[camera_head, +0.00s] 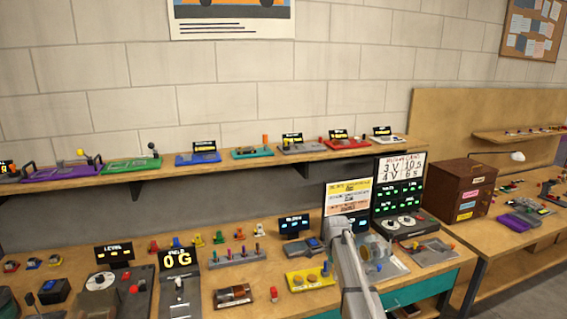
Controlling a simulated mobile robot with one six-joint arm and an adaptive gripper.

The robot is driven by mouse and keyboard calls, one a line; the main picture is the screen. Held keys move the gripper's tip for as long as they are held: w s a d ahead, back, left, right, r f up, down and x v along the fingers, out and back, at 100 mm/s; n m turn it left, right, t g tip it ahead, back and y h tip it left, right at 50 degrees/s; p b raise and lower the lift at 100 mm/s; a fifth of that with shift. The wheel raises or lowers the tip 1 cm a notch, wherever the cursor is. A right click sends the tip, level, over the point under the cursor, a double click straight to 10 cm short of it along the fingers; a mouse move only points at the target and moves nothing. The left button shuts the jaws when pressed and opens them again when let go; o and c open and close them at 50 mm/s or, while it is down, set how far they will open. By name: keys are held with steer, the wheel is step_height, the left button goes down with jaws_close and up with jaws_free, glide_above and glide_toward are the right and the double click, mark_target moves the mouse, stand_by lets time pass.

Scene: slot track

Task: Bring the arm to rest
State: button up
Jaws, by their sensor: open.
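A light grey link of my arm (356,272) rises from the bottom edge, right of the middle, and leans up and to the left in front of the workbench (215,281). Its upper end stands in front of the bench's devices. I cannot make out my gripper or its fingers in this view, nor whether anything is near them.
A wall shelf (225,165) holds a row of coloured slot-track devices. The bench carries a 0 G display (178,260), a yellow block (308,278), a clear-sided device (382,262) near my arm and a black panel (398,190). A brown drawer box (455,189) stands right.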

steer(key=s+f+n+b, duration=0.4)
steer(key=s+n, duration=0.3)
steer(key=s, duration=0.8)
steer(key=s+f+n+b, duration=0.5)
steer(key=s+n, duration=0.3)
steer(key=s, duration=0.7)
steer(key=shift+a+f, duration=0.15)
stand_by(0.5)
